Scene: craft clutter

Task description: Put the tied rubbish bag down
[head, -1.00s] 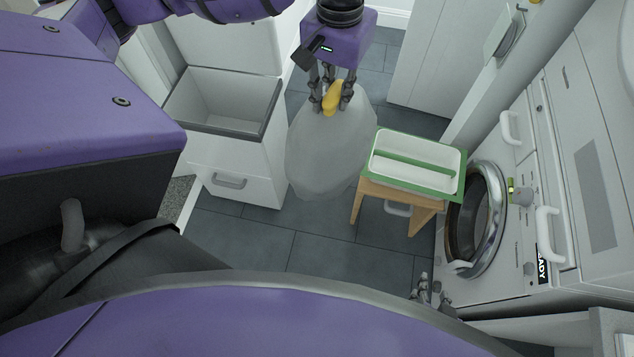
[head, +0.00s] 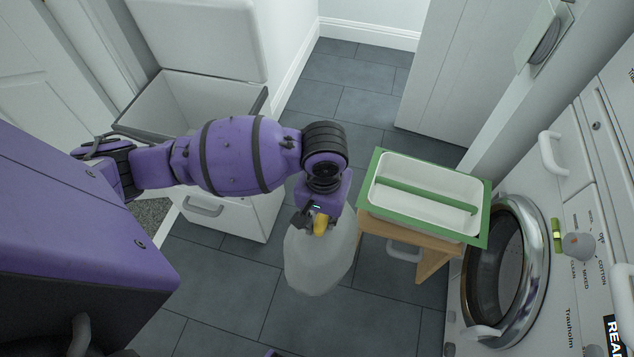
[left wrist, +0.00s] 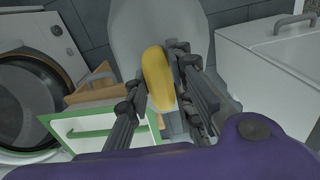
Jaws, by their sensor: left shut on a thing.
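The tied rubbish bag (head: 318,262) is a pale grey, translucent sack with a yellow tied top (head: 321,225). It hangs upright below my left gripper (head: 316,220), in front of the stool's left side in the head view. The left gripper is shut on the yellow top, which also shows between the fingers (left wrist: 159,75) in the left wrist view, with the grey bag (left wrist: 150,25) beyond. I cannot tell whether the bag's bottom touches the tiled floor (head: 240,285). My right gripper is out of view.
A wooden stool (head: 435,262) bearing a green-rimmed white tray (head: 483,215) stands close right of the bag. A washing machine with an open round door (head: 537,270) is farther right. Floor in front is clear.

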